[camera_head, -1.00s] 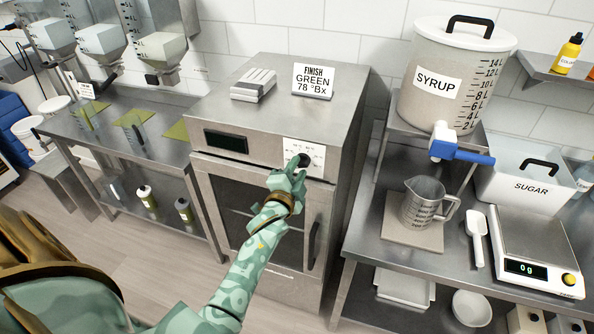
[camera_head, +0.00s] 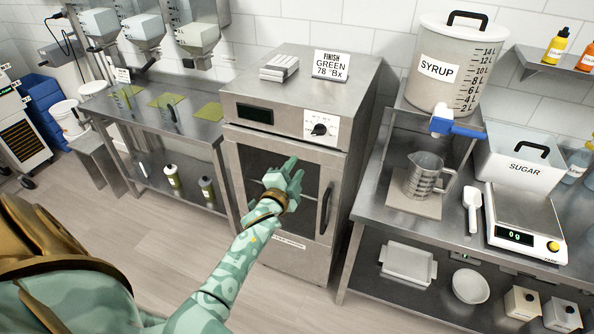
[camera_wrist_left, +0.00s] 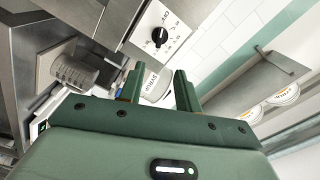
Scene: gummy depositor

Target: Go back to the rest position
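My left gripper (camera_head: 286,176) is in front of the door of the steel cabinet (camera_head: 300,90), below the control panel. It is empty; in the left wrist view (camera_wrist_left: 157,88) its two fingers stand apart with nothing between them. The black dial (camera_head: 320,129) on the white panel is now uncovered, and the gripper is clear of it. The dial also shows in the left wrist view (camera_wrist_left: 160,36), beyond the fingers. My right gripper is in neither view.
A steel table (camera_head: 375,205) at right bears a measuring jug (camera_head: 424,176), a scoop (camera_head: 472,206) and a scale (camera_head: 515,237); the syrup pot (camera_head: 440,75) stands on a raised shelf. A bench (camera_head: 200,140) is at left. Floor shows between.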

